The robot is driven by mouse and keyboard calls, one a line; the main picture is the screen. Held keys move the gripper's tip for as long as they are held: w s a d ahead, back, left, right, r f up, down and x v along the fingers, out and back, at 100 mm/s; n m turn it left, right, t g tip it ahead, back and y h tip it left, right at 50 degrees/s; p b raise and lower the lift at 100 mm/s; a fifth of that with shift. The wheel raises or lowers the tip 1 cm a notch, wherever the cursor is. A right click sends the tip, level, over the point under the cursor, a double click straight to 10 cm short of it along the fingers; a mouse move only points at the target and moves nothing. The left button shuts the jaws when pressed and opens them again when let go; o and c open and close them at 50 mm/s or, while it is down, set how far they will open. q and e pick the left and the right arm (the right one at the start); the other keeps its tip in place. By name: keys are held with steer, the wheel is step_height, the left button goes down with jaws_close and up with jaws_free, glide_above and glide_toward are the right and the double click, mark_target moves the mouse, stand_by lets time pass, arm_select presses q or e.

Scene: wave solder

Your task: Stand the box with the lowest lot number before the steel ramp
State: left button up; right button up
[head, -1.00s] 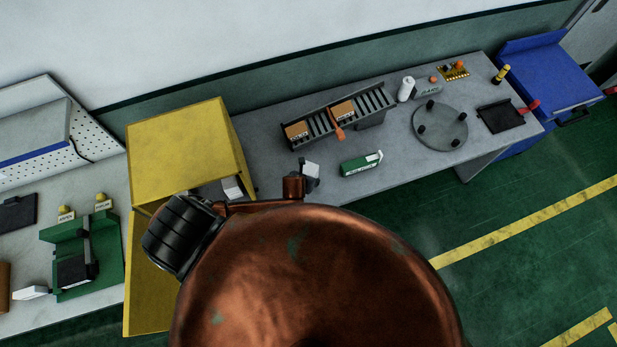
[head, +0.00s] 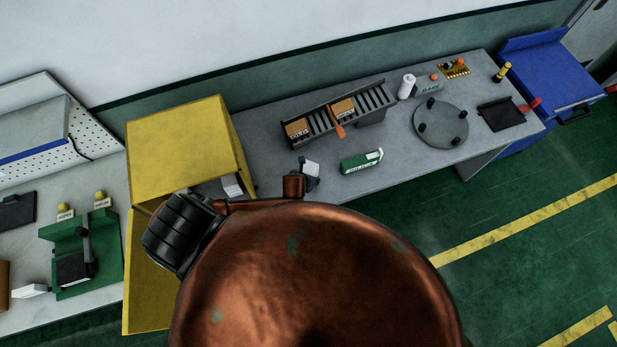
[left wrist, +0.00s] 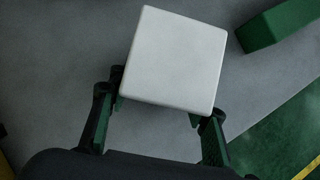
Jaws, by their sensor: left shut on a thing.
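My left gripper (left wrist: 158,112) is shut on a white box (left wrist: 175,55), one finger at each side. In the head view the same white box (head: 312,168) shows small beside my gripper (head: 304,182), over the grey bench near its front edge. I cannot tell whether it touches the bench. The grey slatted steel ramp (head: 372,101) stands behind it, with two brown labelled boxes (head: 297,128) on it. Another white box (head: 232,186) shows at the opening of the yellow cabinet. No lot number is readable. My right gripper is not in view.
A green box-like item (head: 360,163) lies right of the held box. A round grey plate with black knobs (head: 440,125) is farther right. The yellow cabinet (head: 185,145) stands close on the left. Bare bench (head: 265,140) lies left of the ramp.

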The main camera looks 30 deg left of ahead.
arm_select(q)
steer(key=shift+f, duration=0.2)
steer(key=o, duration=1.6)
steer(key=shift+c, duration=0.2)
steer(key=v, duration=1.2)
